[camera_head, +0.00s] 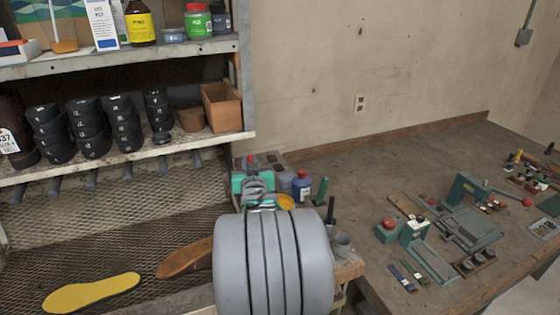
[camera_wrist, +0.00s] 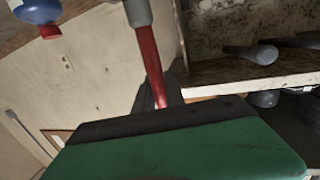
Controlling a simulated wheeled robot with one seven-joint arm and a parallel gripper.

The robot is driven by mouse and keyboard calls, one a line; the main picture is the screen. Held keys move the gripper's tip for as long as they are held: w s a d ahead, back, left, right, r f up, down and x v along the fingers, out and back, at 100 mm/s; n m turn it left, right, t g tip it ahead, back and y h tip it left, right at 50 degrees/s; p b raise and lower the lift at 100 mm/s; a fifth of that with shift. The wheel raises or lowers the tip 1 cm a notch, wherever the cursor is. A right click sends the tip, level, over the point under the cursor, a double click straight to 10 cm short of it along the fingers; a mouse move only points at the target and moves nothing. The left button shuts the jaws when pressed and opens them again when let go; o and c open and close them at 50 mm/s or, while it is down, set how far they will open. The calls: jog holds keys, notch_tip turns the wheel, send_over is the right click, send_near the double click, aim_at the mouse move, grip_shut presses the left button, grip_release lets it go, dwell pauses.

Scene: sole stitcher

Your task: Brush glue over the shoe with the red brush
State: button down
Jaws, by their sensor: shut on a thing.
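My gripper (camera_wrist: 160,97) shows at the bottom of the wrist view, green with dark jaws, and it is shut on the red brush (camera_wrist: 150,55). The brush's red handle runs up from the jaws to a grey part at the top edge; its bristles are not clear. I cannot make out glue on either.
A blue bottle (camera_head: 302,186) stands behind my arm; a blue bottle with a red cap also shows in the wrist view (camera_wrist: 38,10). Shelves with black rolls (camera_head: 88,128) stand at left. Tools and a green press (camera_head: 465,217) occupy the right table.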

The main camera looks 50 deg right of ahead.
jog(key=s+d+m+g+h, duration=0.2)
jog(key=s+d, duration=0.3)
jog(key=d, duration=0.3)
notch_tip(320, 180, down, 6)
jog(key=b, duration=0.1)
jog(key=shift+s+b, duration=0.2)
jog(key=shift+b, duration=0.1)
jog(key=shift+a+f+b, duration=0.1)
jog(key=shift+f+b, duration=0.55)
jog(key=shift+b, duration=0.05)
dwell(1.0)
notch_tip(320, 180, up, 7)
jog(key=p, duration=0.2)
dwell(0.5)
jog(key=shift+w+n, duration=0.1)
jog(key=shift+n, duration=0.2)
